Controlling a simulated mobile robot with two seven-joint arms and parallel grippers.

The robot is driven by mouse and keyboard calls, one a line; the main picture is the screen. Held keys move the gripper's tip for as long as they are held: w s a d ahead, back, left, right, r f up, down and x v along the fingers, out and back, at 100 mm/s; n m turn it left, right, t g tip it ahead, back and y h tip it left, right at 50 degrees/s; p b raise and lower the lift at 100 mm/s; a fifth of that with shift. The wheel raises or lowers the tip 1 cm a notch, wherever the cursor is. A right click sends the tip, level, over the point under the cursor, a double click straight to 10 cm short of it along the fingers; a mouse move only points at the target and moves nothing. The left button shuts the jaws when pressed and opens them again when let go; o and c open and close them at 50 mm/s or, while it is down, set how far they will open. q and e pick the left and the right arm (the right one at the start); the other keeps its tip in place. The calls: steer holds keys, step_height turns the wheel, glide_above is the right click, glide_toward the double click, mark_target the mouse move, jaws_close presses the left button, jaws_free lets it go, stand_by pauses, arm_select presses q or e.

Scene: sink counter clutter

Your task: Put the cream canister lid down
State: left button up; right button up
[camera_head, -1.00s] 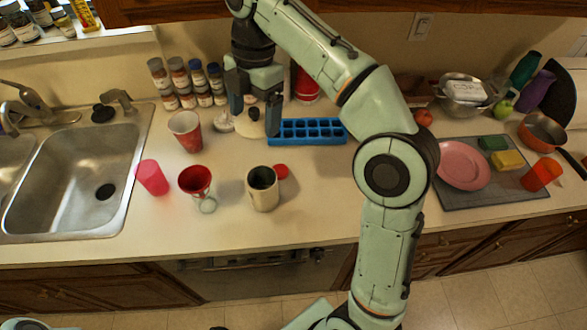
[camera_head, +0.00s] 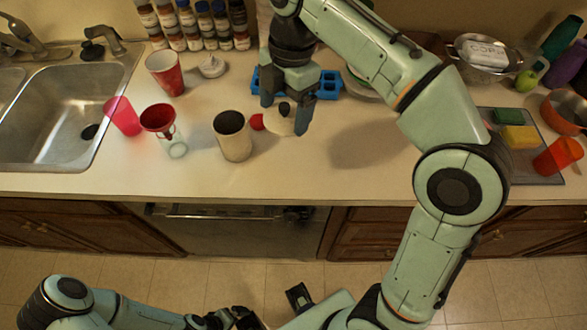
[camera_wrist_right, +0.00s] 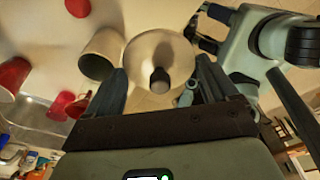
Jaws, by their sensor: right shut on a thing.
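The cream canister lid (camera_head: 281,127) is a pale round disc with a dark knob. My right gripper (camera_head: 287,108) is over it from above, shut on the lid. In the right wrist view the lid (camera_wrist_right: 152,49) looks level, with its knob between my fingers (camera_wrist_right: 162,88). Whether it touches the counter cannot be told. The cream canister (camera_head: 234,143) stands upright and open, just left of the lid, and also shows in the wrist view (camera_wrist_right: 100,57). My left arm is at the bottom of the head view, away from the counter; its finger opening is unclear.
A small red cap (camera_head: 257,122) lies between canister and lid. A blue ice tray (camera_head: 328,86) is just behind the gripper. A red funnel (camera_head: 158,119), pink cup (camera_head: 122,116) and red cup (camera_head: 165,74) stand left. Counter right of the lid (camera_head: 350,150) is clear.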

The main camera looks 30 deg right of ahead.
steer(key=b, duration=0.4)
glide_above(285, 173)
steer(key=f, duration=1.4)
steer(key=shift+w+d, duration=0.1)
steer(key=shift+d, duration=0.15)
arm_select(q)
steer(key=shift+s+f, duration=0.3)
steer(key=shift+f, duration=0.55)
steer(key=shift+s+f, duration=0.25)
steer(key=shift+f, duration=0.55)
steer(key=shift+s+f, duration=0.3)
steer(key=shift+f, duration=0.55)
arm_select(e)
steer(key=shift+f, duration=2.5)
steer(key=shift+f+b, duration=0.2)
steer(key=shift+b, duration=0.15)
steer(key=o, duration=0.8)
arm_select(q)
steer(key=shift+f, duration=0.1)
arm_select(e)
steer(key=shift+r, duration=0.1)
